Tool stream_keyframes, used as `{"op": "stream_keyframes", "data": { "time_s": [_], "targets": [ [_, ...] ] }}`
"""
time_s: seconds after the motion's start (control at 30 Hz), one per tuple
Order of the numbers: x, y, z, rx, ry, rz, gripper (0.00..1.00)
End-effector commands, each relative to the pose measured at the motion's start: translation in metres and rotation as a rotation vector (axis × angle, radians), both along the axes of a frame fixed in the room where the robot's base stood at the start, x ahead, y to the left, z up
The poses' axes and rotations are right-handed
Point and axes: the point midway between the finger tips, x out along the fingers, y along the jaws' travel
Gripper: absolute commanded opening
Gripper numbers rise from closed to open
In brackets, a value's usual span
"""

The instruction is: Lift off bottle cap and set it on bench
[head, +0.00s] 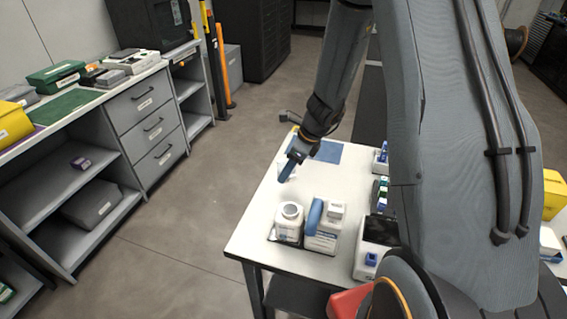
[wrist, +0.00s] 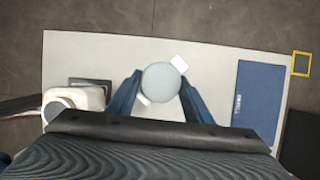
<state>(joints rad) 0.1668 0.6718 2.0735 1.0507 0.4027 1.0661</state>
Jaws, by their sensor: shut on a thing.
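The round, pale grey-white bottle cap (wrist: 161,83) sits between the two blue fingers of my gripper (wrist: 160,90) in the wrist view. My gripper is shut on it. In the head view my gripper (head: 287,172) is low over the white bench (head: 262,215), beyond the bottles, and its fingers mostly hide the cap. I cannot tell whether the cap touches the bench. A white bottle (head: 288,230) with a bare, open-looking round neck stands near the front left edge of the bench.
A white jug (head: 323,238) with a blue handle stands right of the bottle. A blue mat (wrist: 257,92) lies to the right in the wrist view. Small boxes (head: 381,160) line the bench's right side.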

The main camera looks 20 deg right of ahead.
Motion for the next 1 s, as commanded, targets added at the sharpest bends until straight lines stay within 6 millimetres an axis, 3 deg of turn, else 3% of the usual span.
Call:
{"op": "stream_keyframes", "data": {
  "time_s": [0.27,0.8,1.0],
  "targets": [
    [0.000,0.000,-0.011,0.000,0.000,0.001,0.26],
    [0.001,0.000,-0.052,0.000,0.000,0.000,0.26],
    [0.000,0.000,-0.056,0.000,0.000,0.001,0.26]
  ]
}}
